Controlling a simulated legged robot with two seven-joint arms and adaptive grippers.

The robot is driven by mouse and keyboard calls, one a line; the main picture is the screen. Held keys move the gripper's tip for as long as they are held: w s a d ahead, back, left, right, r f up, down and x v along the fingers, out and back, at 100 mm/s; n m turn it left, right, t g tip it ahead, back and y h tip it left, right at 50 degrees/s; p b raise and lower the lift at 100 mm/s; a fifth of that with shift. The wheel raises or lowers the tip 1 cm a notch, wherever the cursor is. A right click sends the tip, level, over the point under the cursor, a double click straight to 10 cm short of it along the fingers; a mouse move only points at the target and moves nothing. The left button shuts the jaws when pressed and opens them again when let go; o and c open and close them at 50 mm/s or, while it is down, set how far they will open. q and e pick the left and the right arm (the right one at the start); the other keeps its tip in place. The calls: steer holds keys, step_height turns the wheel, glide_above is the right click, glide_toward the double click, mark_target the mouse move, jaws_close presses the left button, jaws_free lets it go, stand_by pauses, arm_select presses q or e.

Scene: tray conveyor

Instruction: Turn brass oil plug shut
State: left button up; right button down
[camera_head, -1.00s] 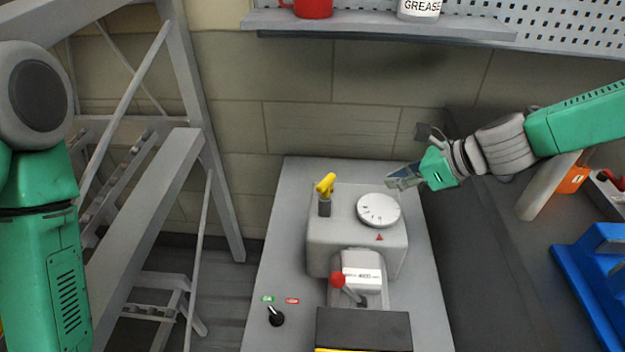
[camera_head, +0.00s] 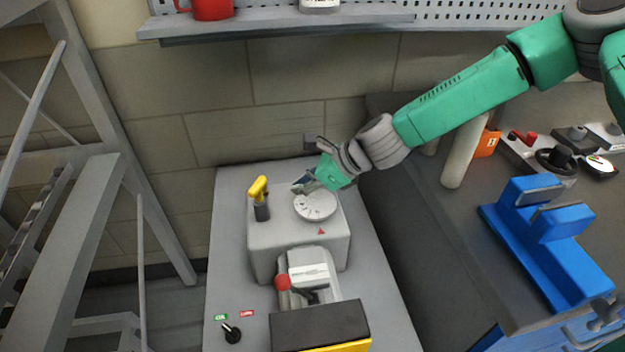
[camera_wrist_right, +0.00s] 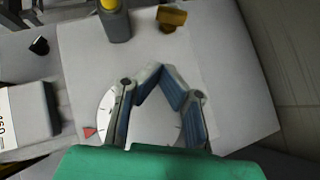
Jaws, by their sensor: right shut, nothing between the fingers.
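A brass plug (camera_wrist_right: 172,17) with a flat bar-like head stands on the grey machine housing at the top of the right wrist view. I cannot make it out in the head view, where my right gripper covers the back of the housing. My right gripper (camera_head: 301,186) is shut and empty above the back edge of the white dial. In the right wrist view its fingertips (camera_wrist_right: 163,74) meet over the housing, below the plug in the picture and apart from it. My left gripper is not in view.
The white dial (camera_head: 315,206) and a yellow-handled grey post (camera_head: 260,195) are on the housing (camera_head: 300,243). A red-knobbed lever (camera_head: 283,283) and a black switch (camera_head: 232,333) are in front. A blue fixture (camera_head: 545,235) stands on the right bench.

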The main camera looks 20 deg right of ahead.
mark_target(266, 190)
steer(key=w+a, duration=0.1)
steer(key=a, duration=0.1)
steer(key=w+a+f, duration=0.1)
steer(key=a, duration=0.1)
steer(key=w+a, duration=0.1)
steer(key=a, duration=0.1)
steer(key=shift+w+f, duration=0.15)
steer(key=shift+f, duration=0.15)
steer(key=shift+d, duration=0.4)
steer(key=shift+a, duration=0.3)
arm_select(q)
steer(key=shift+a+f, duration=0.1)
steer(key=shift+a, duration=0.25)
arm_select(e)
steer(key=shift+a, duration=0.15)
steer(key=shift+w+d+p, duration=0.3)
steer(key=shift+w+d, duration=0.1)
steer(key=shift+d, duration=0.4)
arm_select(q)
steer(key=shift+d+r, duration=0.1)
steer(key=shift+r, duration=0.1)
